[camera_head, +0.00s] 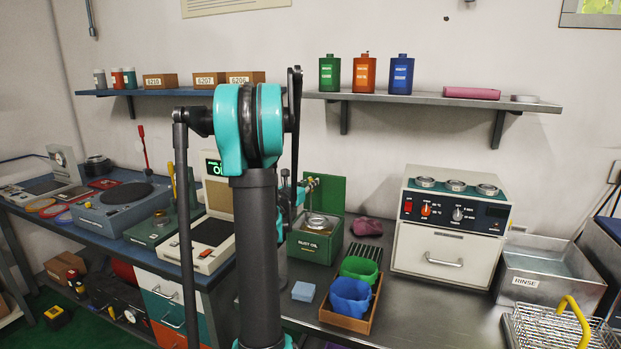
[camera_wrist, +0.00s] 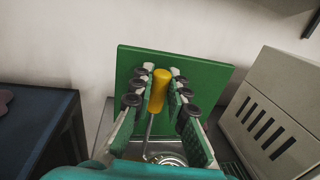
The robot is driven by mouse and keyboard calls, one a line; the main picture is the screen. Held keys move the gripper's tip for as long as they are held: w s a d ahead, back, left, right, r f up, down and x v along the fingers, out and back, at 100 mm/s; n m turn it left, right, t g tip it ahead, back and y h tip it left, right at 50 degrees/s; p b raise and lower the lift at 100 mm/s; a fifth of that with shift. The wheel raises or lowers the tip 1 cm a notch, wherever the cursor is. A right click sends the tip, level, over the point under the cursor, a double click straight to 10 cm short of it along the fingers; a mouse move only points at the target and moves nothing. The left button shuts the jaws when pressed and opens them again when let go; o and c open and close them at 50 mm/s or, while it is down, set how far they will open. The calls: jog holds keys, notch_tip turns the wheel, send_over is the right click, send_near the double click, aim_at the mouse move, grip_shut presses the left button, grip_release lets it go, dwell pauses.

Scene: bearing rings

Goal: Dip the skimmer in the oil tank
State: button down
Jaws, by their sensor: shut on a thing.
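The oil tank (camera_head: 308,246) is a green box labelled "RUST OIL" on the grey bench, with its green lid (camera_head: 333,190) standing open. The lid also shows behind my fingers in the wrist view (camera_wrist: 205,75). My gripper (camera_wrist: 159,88) is shut on the yellow handle of the skimmer (camera_wrist: 159,92). The skimmer's thin rod runs down toward a round silver piece (camera_wrist: 168,158) at the tank's opening. That piece also shows at the tank top in the head view (camera_head: 317,222). How deep the skimmer sits is not clear. My gripper (camera_head: 302,187) is above the tank's left side, partly hidden by my arm.
Right of the tank are a dark rack (camera_head: 365,251), blue and green bins in a wooden tray (camera_head: 373,309), and a white heater unit (camera_head: 450,245). A rinse tub (camera_head: 548,290) and wire basket (camera_head: 535,330) are farther right. A light blue block (camera_head: 303,291) lies in front.

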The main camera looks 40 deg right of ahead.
jog(key=shift+f, duration=4.8)
jog(key=shift+r, duration=5.65)
